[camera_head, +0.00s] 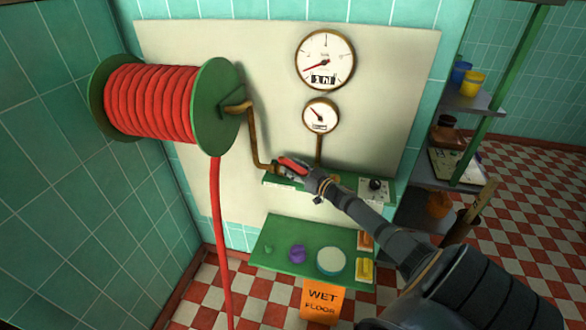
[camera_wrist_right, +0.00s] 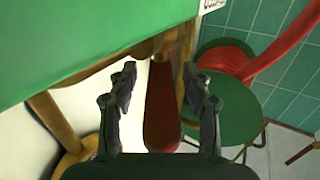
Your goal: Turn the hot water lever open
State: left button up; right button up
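The red lever (camera_head: 293,163) sits on the pipework at the left of a green shelf on the wall panel, below the hose reel. In the right wrist view the red lever handle (camera_wrist_right: 162,110) stands between the two fingers of my right gripper (camera_wrist_right: 160,82). The fingers are open, with a visible gap on each side of the handle. In the head view my right gripper (camera_head: 306,177) is at the lever and partly hides it and the pipe end. My left gripper is not in view.
A red hose reel (camera_head: 150,103) hangs upper left, its hose dropping to the floor. Two gauges (camera_head: 325,60) (camera_head: 320,115) are above the shelf. A black knob (camera_head: 375,185) is right of the lever. A lower green shelf (camera_head: 275,240) holds small items. A rack stands right.

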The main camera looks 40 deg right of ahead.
jog(key=shift+s, duration=0.1)
jog(key=s+d, duration=0.1)
jog(key=s, duration=1)
jog(key=shift+s+d, duration=0.25)
jog(key=shift+s, duration=0.15)
